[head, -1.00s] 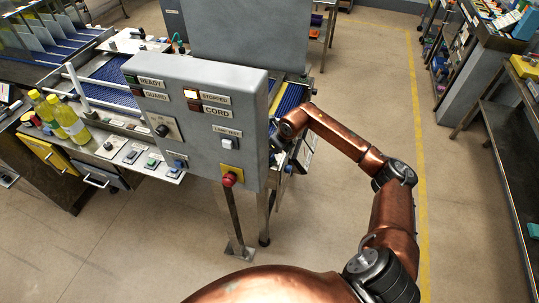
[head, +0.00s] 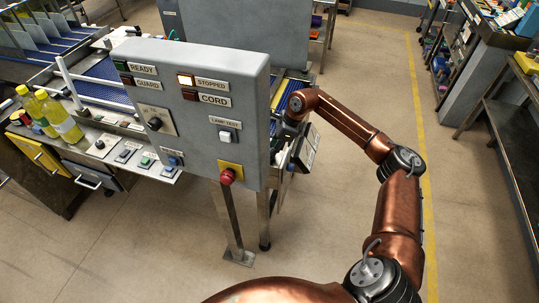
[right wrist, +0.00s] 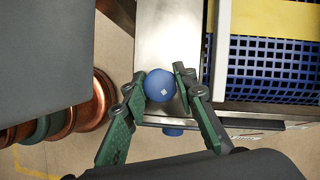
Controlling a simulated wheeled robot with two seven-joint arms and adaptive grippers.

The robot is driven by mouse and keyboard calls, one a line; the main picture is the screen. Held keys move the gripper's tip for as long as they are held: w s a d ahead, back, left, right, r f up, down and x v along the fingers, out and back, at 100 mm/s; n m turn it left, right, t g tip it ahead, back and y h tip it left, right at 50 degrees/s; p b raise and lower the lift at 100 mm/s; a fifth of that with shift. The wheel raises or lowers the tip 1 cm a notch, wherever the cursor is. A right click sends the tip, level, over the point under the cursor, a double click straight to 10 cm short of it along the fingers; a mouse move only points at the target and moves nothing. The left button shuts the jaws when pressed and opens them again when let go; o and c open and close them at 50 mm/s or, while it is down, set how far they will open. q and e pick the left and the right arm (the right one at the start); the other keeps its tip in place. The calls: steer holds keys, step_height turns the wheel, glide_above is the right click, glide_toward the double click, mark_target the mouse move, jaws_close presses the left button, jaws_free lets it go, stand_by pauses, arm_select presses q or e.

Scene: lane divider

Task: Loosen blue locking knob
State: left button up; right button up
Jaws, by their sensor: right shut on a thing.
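The blue locking knob (right wrist: 159,86) is round with a small pale square mark, and shows in the right wrist view over a metal plate (right wrist: 168,45). My right gripper (right wrist: 160,88) has its green fingers on both sides of the knob and is shut on it. In the head view the knob and my right gripper are hidden behind the grey control panel; only my copper right arm (head: 345,130) shows, reaching behind the panel's right side. My left gripper is not in view.
The grey control panel (head: 195,65) has a lit STOPPED lamp (head: 186,80) and a red button (head: 227,176). A blue mesh conveyor (right wrist: 270,70) lies right of the knob. A second blue part (right wrist: 173,132) sits below the plate edge. Yellow bottles (head: 62,120) stand at left.

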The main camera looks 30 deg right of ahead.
steer(key=n+b, duration=0.1)
steer(key=n, duration=0.1)
steer(key=n+g+b, duration=0.2)
steer(key=n+b, duration=0.1)
steer(key=shift+f+n+y, duration=0.25)
steer(key=shift+n+y, duration=0.05)
arm_select(q)
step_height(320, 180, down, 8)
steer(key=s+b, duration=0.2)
steer(key=b, duration=0.1)
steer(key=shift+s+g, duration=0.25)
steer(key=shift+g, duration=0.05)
arm_select(e)
steer(key=n+g, duration=0.2)
steer(key=n, duration=0.2)
steer(key=shift+n, duration=0.4)
arm_select(q)
steer(key=shift+b, duration=0.3)
arm_select(e)
steer(key=shift+r, duration=0.1)
steer(key=o, duration=1.2)
steer(key=shift+c, duration=0.2)
steer(key=shift+r, duration=0.1)
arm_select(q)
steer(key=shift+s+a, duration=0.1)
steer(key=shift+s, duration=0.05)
arm_select(e)
steer(key=v, duration=1.2)
steer(key=shift+a, duration=0.2)
